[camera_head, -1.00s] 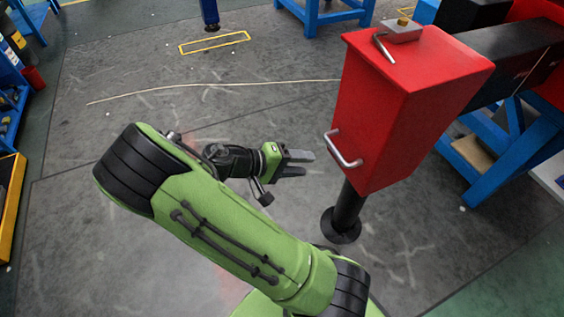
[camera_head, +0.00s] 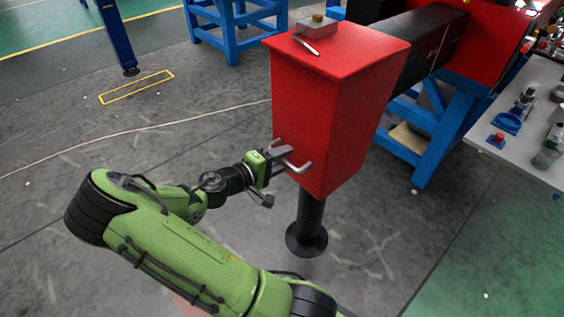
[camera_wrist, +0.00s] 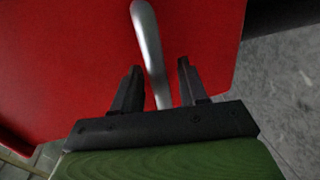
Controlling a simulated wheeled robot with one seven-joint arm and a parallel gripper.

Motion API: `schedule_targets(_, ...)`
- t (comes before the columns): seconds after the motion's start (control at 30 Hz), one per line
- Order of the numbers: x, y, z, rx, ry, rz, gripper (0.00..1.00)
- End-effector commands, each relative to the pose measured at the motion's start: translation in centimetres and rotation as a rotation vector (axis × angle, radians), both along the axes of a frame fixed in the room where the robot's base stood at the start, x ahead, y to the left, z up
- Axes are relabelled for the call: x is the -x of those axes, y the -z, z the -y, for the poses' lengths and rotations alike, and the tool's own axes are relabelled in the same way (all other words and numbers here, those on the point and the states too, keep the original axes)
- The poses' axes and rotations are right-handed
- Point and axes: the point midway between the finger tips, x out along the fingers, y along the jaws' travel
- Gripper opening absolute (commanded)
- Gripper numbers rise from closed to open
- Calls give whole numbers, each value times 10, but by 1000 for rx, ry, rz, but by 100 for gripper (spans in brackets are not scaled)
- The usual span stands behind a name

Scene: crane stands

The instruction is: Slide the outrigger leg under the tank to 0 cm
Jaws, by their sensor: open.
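The red tank (camera_head: 335,110) stands on a black outrigger leg with a round foot (camera_head: 307,238) on the floor. A silver bar handle (camera_head: 298,167) sits on the tank's lower left face. My gripper (camera_head: 282,157) is at this handle with its fingers open. In the wrist view, the handle (camera_wrist: 148,45) runs down between the two dark fingertips (camera_wrist: 158,78), with a gap on each side. The red face (camera_wrist: 70,60) fills most of that view. A small grey block with a lever (camera_head: 310,32) is on top of the tank.
A black beam (camera_head: 425,38) runs from the tank to the right over a blue stand (camera_head: 432,135). A grey table (camera_head: 535,115) with bottles is at the right. Another blue stand (camera_head: 235,28) is behind. The floor at left is open, with a yellow outline (camera_head: 137,87).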

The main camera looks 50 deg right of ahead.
Motion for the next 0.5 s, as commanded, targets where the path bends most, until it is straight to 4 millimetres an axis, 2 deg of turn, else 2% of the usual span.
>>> schedule_targets(0.27, 1, 0, 3, 0, 0, 0, 43)
schedule_targets(0.5, 1, 0, 3, 0, 0, 0, 6)
